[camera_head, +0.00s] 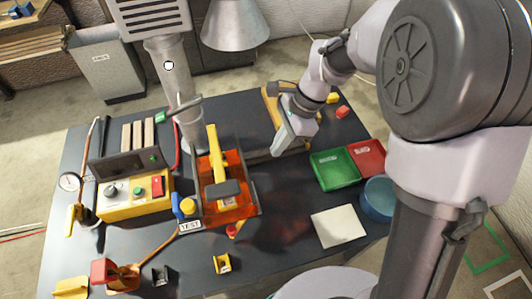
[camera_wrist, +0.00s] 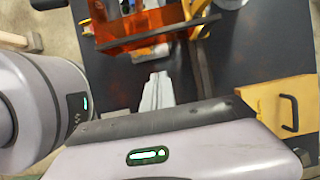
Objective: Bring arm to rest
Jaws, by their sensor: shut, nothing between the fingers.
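My arm reaches in from the right in the head view and bends down over the dark table (camera_head: 285,215). My gripper (camera_head: 279,151) hangs over the table's back middle, right of the orange clear-walled fixture (camera_head: 243,198). It is shut and empty. In the wrist view its pale fingers (camera_wrist: 153,97) lie together, pointing toward the orange fixture (camera_wrist: 125,30). Whether the fingertips touch anything below is hard to tell.
A green tray (camera_head: 335,170) and a red tray (camera_head: 368,158) stand to the right, near a blue round container (camera_head: 379,192) and a white pad (camera_head: 338,226). A yellow control box (camera_head: 135,196) stands left. A grey lamp-like hood (camera_head: 235,25) hangs behind.

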